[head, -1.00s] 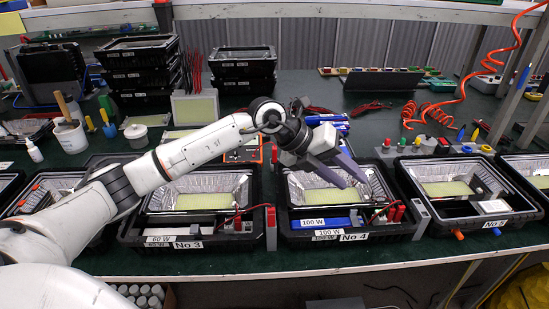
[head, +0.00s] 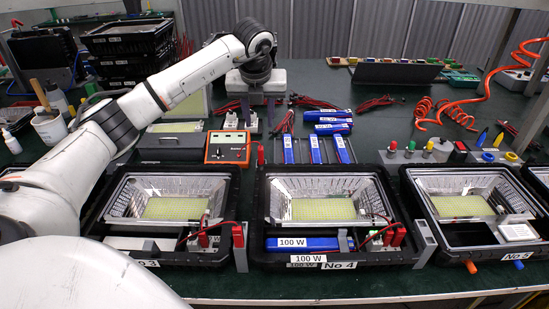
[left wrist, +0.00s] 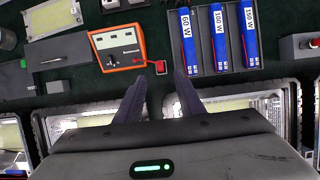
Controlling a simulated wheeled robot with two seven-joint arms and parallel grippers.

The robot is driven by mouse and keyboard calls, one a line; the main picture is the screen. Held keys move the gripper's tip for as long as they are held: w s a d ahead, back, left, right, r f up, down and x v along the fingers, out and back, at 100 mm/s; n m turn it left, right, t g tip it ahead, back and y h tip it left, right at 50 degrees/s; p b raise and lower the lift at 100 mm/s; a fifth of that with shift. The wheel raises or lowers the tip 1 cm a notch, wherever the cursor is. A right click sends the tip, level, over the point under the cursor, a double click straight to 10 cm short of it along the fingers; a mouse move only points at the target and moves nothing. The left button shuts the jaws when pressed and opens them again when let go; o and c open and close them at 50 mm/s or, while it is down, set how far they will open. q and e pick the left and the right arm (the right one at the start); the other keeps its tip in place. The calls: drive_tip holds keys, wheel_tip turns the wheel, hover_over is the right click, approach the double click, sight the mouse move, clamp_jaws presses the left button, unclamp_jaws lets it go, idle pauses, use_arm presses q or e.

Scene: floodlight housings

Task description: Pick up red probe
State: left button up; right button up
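A small red probe (head: 261,154) stands just right of the orange tester (head: 228,148), behind the housings. In the left wrist view the red probe (left wrist: 160,67) shows beyond the fingertips, between their lines, with a thin red lead towards the orange tester (left wrist: 119,48). My left gripper (head: 256,116) points down behind the tester in the head view. Its two dark fingers (left wrist: 160,85) are apart in the left wrist view, with nothing between them. The probe is apart from the fingers. My right gripper is not in view.
Blue drivers (head: 314,150) lie in a rack right of the probe. Floodlight housing No 4 (head: 340,264) and housing No 5 (head: 516,256) stand along the front. Several coloured buttons (head: 428,151) sit at the right.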

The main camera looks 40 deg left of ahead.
use_arm(q)
drive_tip(key=b, duration=0.4)
approach(260, 149)
drive_tip(key=f, duration=0.1)
drive_tip(key=x, duration=0.2)
drive_tip(key=b+x, duration=0.1)
drive_tip(key=x, duration=0.2)
drive_tip(key=shift+d+f, duration=0.1)
drive_tip(key=shift+d, duration=0.1)
drive_tip(key=shift+w+a+f, duration=0.15)
drive_tip(key=shift+w+f, duration=0.1)
drive_tip(key=shift+f, duration=0.3)
drive_tip(key=x, duration=0.5)
drive_tip(key=shift+a, duration=0.25)
drive_tip(key=shift+w, duration=0.1)
drive_tip(key=shift+c, duration=0.3)
clamp_jaws()
